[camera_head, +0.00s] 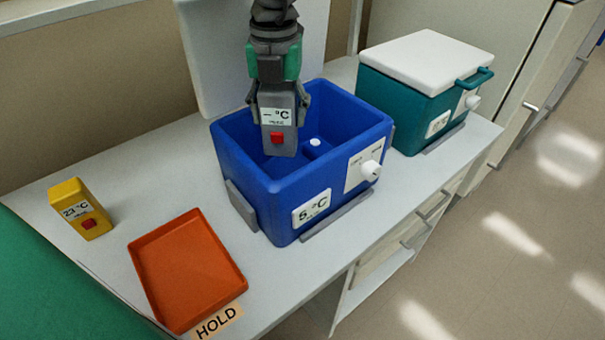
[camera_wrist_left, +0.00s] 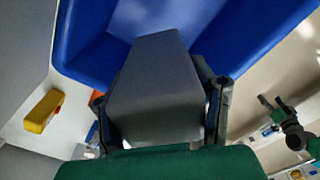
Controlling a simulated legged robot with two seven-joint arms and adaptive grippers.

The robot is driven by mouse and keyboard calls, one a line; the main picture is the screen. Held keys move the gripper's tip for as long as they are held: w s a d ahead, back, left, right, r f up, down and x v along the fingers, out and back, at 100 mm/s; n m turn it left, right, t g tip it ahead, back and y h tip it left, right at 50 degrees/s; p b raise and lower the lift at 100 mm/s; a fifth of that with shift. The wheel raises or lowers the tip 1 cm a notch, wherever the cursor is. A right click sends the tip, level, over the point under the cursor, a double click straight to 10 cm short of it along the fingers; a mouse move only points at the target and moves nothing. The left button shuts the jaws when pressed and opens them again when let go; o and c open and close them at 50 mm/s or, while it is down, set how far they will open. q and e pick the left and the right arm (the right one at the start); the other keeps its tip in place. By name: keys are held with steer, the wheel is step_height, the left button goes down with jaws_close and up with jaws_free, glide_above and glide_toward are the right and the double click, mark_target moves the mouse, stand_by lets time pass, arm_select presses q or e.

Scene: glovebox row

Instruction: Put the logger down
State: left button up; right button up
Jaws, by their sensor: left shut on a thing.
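My left gripper (camera_head: 279,100) comes down from above and is shut on a grey logger (camera_head: 277,118). The logger has a white label with a dash and °C, and a red button. It hangs upright in the opening of the blue box (camera_head: 250,185), whose label reads 5 °C. I cannot tell how far its lower end is from the box floor. In the left wrist view the grey logger (camera_wrist_left: 158,85) sits between the fingers, with the blue box (camera_wrist_left: 85,45) beyond. A dark shape at right in that view looks like my right gripper (camera_wrist_left: 272,115); its jaws are unclear.
A yellow logger (camera_head: 80,208) reading 23 °C stands at the left. An orange tray (camera_head: 188,270) lies beside a HOLD label (camera_head: 217,322). A closed teal box (camera_head: 400,105) with a white lid stands at right. A small white piece (camera_head: 314,142) shows inside the blue box.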

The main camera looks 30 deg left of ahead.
mark_target(277, 146)
arm_select(q)
steer(key=shift+f+b, duration=0.45)
steer(key=shift+f, duration=0.4)
steer(key=f, duration=0.4)
steer(key=a+f, duration=0.1)
steer(key=f, duration=0.1)
steer(key=shift+w+f+b, duration=0.15)
steer(key=shift+b, duration=0.15)
steer(key=f, duration=0.2)
steer(key=shift+d+f, duration=0.2)
steer(key=shift+f, duration=0.2)
steer(key=shift+d+f, duration=0.15)
steer(key=shift+f, duration=0.25)
steer(key=o, duration=1.2)
steer(key=shift+o, duration=0.8)
steer(key=shift+a, duration=0.2)
step_height(277, 146, up, 12)
steer(key=shift+r+p, duration=0.1)
steer(key=shift+p, duration=0.4)
